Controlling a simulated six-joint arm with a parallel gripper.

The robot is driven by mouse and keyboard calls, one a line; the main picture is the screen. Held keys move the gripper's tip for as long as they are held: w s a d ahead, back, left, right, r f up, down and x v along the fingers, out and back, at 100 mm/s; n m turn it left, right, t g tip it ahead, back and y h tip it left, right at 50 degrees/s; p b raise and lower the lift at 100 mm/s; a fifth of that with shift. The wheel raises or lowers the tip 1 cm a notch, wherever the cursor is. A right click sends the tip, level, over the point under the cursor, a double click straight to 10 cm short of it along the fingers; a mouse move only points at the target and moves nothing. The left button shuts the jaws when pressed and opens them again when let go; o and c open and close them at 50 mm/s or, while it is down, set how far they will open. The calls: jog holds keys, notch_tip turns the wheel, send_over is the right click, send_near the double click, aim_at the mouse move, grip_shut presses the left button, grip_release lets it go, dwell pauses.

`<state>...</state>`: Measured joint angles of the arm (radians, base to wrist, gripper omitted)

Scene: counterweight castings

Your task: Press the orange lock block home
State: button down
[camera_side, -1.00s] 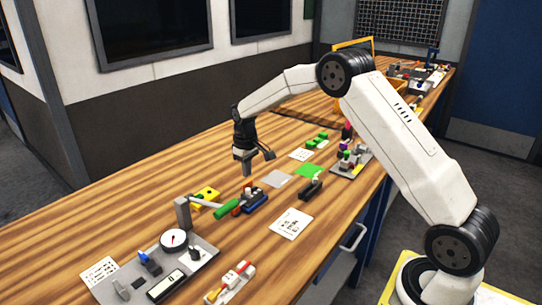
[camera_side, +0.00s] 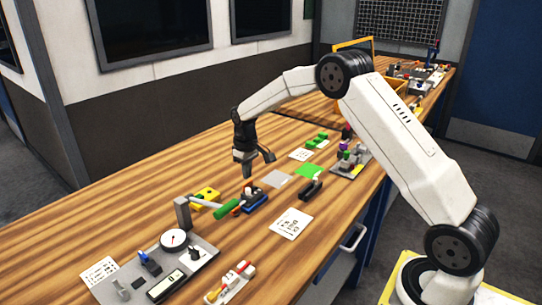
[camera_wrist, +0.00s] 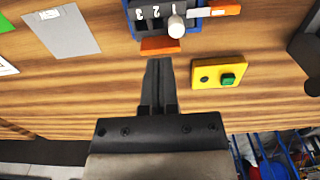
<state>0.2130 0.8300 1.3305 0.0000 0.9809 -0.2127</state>
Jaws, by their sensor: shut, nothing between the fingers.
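The orange lock block (camera_wrist: 160,46) shows in the wrist view as a flat orange piece at the near edge of a blue-framed fixture (camera_wrist: 194,28) with dark slots numbered 3, 2 and 1. A white round-topped peg (camera_wrist: 176,26) stands at slot 1. My gripper (camera_wrist: 158,64) is shut and empty, its fingertips appearing just below the block in that view. I cannot tell how far the block sits in. In the side view my gripper (camera_side: 247,176) hangs above the bench, just behind the blue fixture (camera_side: 255,204); a gap to it seems to remain.
A yellow box with a green button (camera_wrist: 219,75) is right of my fingers in the wrist view. A grey plate (camera_wrist: 62,32) lies at left. In the side view, a green-handled lever (camera_side: 227,209) reaches close to the fixture. Bare wood lies behind my gripper.

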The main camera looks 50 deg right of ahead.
jog(key=shift+f, duration=1.15)
dwell(0.4)
jog(key=shift+r, duration=0.2)
jog(key=shift+r, duration=3.35)
jog(key=shift+s+a+r, duration=0.1)
jog(key=shift+s+a, duration=0.5)
jog(key=shift+s, duration=0.05)
jog(key=s+a+f+t, duration=0.1)
jog(key=s+a, duration=0.2)
jog(key=s, duration=0.5)
jog(key=s+a, duration=0.4)
jog(key=s, duration=0.4)
jog(key=s+a+f+t, duration=0.1)
jog(key=s+a, duration=0.2)
jog(key=s, duration=0.5)
jog(key=shift+s+a+f+t, duration=0.25)
jog(key=shift+s+f+t, duration=0.05)
jog(key=shift+s, duration=0.1)
